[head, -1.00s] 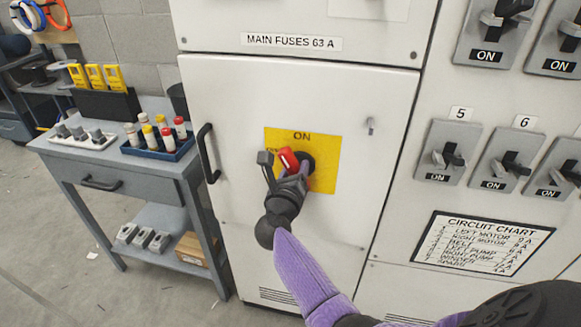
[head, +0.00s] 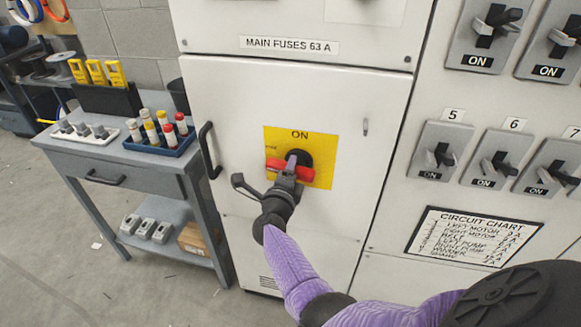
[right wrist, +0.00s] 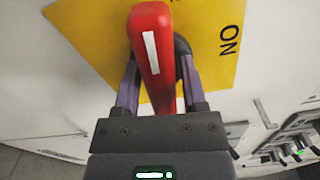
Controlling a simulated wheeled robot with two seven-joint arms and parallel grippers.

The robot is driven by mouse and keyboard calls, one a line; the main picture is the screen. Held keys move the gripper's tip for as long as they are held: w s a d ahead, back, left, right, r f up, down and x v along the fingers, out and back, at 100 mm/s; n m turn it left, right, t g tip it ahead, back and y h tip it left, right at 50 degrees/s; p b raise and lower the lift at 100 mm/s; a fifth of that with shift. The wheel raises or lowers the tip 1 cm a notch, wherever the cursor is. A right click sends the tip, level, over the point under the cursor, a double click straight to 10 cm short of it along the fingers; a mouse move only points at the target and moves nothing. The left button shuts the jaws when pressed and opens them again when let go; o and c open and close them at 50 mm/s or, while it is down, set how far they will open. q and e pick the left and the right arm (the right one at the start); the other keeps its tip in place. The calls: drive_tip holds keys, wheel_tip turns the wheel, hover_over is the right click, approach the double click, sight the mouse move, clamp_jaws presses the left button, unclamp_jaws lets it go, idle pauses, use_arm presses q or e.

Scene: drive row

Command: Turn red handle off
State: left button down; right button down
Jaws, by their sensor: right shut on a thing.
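The red handle (head: 305,174) sits on a round black hub on a yellow plate (head: 322,145), on a white cabinet door. It lies about level, running left to right, below the word ON. Small print at the plate's left edge is too small to read. My right gripper (head: 291,162) is shut on the handle and hides its middle. In the right wrist view the handle (right wrist: 152,45) passes between the two fingers of the gripper (right wrist: 158,65), its white stripe facing the camera. My left gripper is not in view.
The door has a black pull handle (head: 209,150) at its left. Several grey switches, such as switch 5 (head: 439,152), and a circuit chart (head: 473,237) are on the panel at right. A grey bench (head: 105,165) with a blue tray of fuses stands at left.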

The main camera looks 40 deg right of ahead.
drive_tip(key=shift+f+n, duration=0.1)
drive_tip(key=shift+n, duration=0.9)
drive_tip(key=shift+c, duration=1.8)
unclamp_jaws()
